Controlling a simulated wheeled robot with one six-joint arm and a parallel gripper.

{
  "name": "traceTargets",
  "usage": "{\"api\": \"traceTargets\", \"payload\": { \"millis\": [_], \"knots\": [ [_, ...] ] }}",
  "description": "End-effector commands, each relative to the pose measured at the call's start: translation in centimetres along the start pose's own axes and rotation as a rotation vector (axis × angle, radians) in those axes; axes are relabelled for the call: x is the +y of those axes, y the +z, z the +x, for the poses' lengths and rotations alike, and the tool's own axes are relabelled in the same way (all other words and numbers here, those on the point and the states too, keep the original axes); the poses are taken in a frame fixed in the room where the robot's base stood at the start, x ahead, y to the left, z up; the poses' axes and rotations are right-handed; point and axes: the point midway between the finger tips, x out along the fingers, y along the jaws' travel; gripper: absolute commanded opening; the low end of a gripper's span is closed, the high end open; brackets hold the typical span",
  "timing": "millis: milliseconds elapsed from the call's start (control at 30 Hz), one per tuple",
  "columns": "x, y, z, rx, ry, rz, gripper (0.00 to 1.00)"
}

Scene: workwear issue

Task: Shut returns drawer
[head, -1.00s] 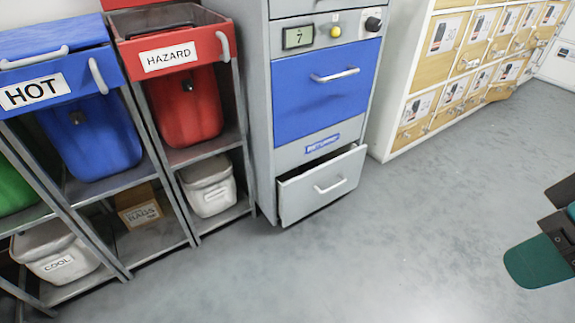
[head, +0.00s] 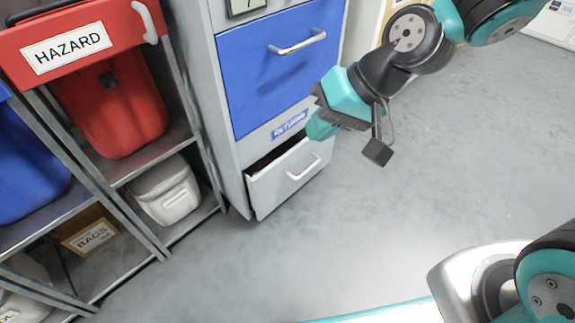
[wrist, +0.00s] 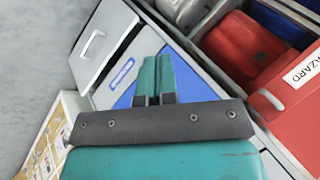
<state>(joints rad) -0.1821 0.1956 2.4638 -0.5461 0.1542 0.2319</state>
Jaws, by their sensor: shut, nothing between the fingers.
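The returns drawer (head: 275,187) is the grey bottom drawer of the grey cabinet, under a blue RETURNS label (head: 290,125). It stands partly open, with a dark gap behind its front and a pale bar handle (head: 304,168). The drawer front (wrist: 108,28) also shows at the upper left of the wrist view. My gripper (head: 322,126) is shut and empty, above and slightly right of the drawer in the head view, apart from its handle. Its teal fingers (wrist: 155,78) are together in the wrist view.
A blue drawer front (head: 270,75) is above the returns drawer. A rack with a red HAZARD bin (head: 110,105) and a pale lidded bin (head: 167,190) stands left. The grey floor (head: 300,250) in front is clear.

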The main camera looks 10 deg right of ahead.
Motion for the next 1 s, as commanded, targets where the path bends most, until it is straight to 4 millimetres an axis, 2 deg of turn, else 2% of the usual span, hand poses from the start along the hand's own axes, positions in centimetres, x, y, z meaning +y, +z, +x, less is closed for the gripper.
{"api": "traceTargets", "payload": {
  "millis": [33,200,333,400,500,600,767,1000],
  "knots": [
    [2.0,-1.1,3.1,0.029,-0.017,0.098,0.0],
    [8.2,-4.3,10.7,0.194,-0.077,0.43,0.0],
    [13.3,-5.0,15.2,0.315,-0.101,0.65,0.0],
    [15.6,-4.9,16.9,0.37,-0.107,0.743,0.0],
    [18.0,-4.6,18.5,0.43,-0.111,0.834,0.0],
    [19.4,-4.3,19.3,0.466,-0.114,0.886,0.0],
    [20.0,-4.7,20.6,0.482,-0.116,0.9,0.0],
    [20.5,-6.7,24.9,0.481,-0.118,0.895,0.0]
  ]
}}
